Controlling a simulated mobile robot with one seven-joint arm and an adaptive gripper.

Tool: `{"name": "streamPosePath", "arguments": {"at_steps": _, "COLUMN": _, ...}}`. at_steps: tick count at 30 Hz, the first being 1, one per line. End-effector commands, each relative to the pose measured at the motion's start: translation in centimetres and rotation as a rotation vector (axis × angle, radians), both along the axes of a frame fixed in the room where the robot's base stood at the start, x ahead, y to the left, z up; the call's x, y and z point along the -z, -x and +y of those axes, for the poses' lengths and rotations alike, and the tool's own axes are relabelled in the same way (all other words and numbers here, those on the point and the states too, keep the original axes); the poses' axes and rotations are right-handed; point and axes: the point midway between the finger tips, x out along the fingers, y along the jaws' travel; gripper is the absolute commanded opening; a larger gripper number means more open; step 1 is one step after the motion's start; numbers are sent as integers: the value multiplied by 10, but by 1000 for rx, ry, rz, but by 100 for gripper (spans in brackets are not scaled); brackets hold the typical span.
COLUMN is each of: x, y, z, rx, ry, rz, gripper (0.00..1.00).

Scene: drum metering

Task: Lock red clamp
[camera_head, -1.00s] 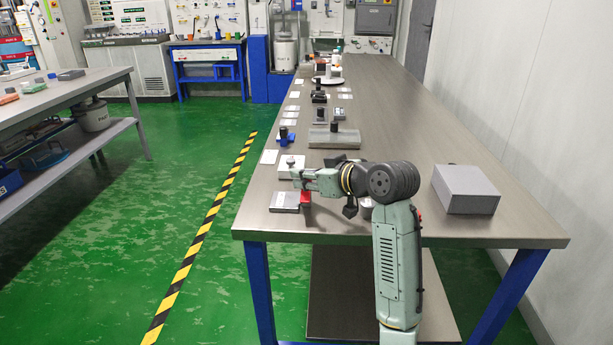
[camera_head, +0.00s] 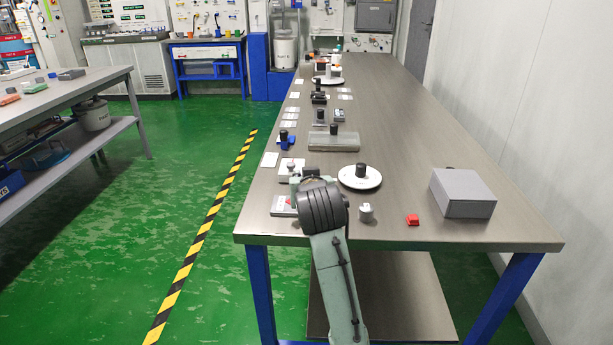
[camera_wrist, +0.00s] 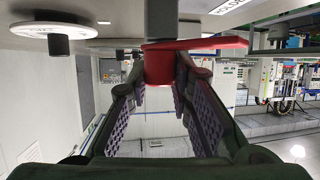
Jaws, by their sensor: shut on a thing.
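The red clamp (camera_wrist: 158,66) is in the middle of the wrist view, with a red lever (camera_wrist: 215,43) reaching right from a dark upright post (camera_wrist: 161,20). My gripper (camera_wrist: 160,76) has its two purple-padded fingers on either side of the red part, shut on it. In the head view a bit of red (camera_head: 289,204) shows beside my arm, over a grey plate (camera_head: 280,212) near the table's left edge. My arm hides the gripper's fingertips there. Whether the clamp is locked cannot be told.
A white disc with a black knob (camera_head: 360,182) lies behind my arm. A white cup-like part (camera_head: 366,213), a small red block (camera_head: 412,219) and a grey box (camera_head: 463,192) stand to the right. A grey block (camera_head: 333,140) lies farther back. The table's right rear is clear.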

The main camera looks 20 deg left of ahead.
Motion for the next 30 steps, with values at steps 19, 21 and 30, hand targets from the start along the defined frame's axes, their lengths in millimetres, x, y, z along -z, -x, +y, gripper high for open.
{"name": "streamPosePath", "arguments": {"at_steps": 19, "x": -1, "y": 1, "z": 4, "rx": 602, "ry": 5, "rz": 3, "gripper": 0}}
{"name": "streamPosePath", "arguments": {"at_steps": 21, "x": -1, "y": 1, "z": 3, "rx": 661, "ry": 5, "rz": 2, "gripper": 0}}
{"name": "streamPosePath", "arguments": {"at_steps": 30, "x": 0, "y": 0, "z": 2, "rx": 858, "ry": 4, "rz": 3, "gripper": 0}}
